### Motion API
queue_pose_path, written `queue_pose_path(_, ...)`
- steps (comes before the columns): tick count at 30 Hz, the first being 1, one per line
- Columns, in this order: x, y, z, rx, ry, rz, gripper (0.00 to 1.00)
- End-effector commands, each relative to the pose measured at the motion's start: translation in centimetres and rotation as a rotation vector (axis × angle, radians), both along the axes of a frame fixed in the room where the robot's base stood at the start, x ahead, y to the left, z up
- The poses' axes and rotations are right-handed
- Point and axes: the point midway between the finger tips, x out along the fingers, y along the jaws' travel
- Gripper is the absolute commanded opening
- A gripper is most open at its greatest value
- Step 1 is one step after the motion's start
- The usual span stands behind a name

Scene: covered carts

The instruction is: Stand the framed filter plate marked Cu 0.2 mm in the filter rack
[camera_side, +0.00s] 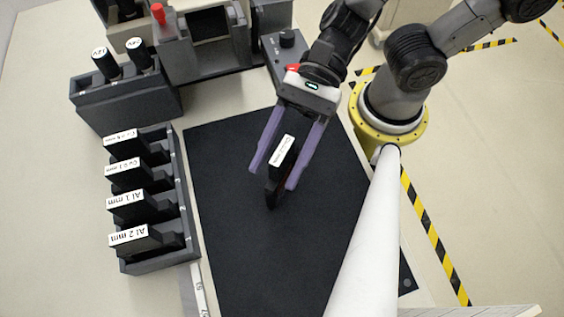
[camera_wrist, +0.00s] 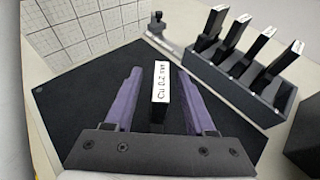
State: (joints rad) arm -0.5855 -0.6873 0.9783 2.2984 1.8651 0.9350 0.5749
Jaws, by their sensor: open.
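The framed filter plate marked Cu 0.2 mm (camera_side: 282,150) is dark with a white label on top. It stands upright on the black mat, and its label reads clearly in the wrist view (camera_wrist: 161,82). My gripper (camera_side: 271,178) is open, with its purple fingers on either side of the plate. In the wrist view my gripper (camera_wrist: 160,85) shows a gap on both sides of the label. The dark filter rack (camera_side: 160,262) is left of the mat and holds several labelled plates; it also shows in the wrist view (camera_wrist: 215,80).
The black mat (camera_side: 235,250) is otherwise mostly clear. A dark holder with two white-topped cylinders (camera_side: 125,95) stands behind the rack. A grey apparatus with a red knob (camera_side: 158,14) and a box with a black dial (camera_side: 287,40) stand at the back.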

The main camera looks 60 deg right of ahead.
Motion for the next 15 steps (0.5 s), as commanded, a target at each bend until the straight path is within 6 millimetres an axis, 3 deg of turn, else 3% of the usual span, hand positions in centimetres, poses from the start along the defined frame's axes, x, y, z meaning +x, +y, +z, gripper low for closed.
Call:
queue_pose_path(6, 0.0, 1.8, -0.7, 0.001, 0.001, 0.003, 0.55)
queue_pose_path(15, 0.0, 2.1, -0.8, 0.001, 0.000, -0.001, 0.55)
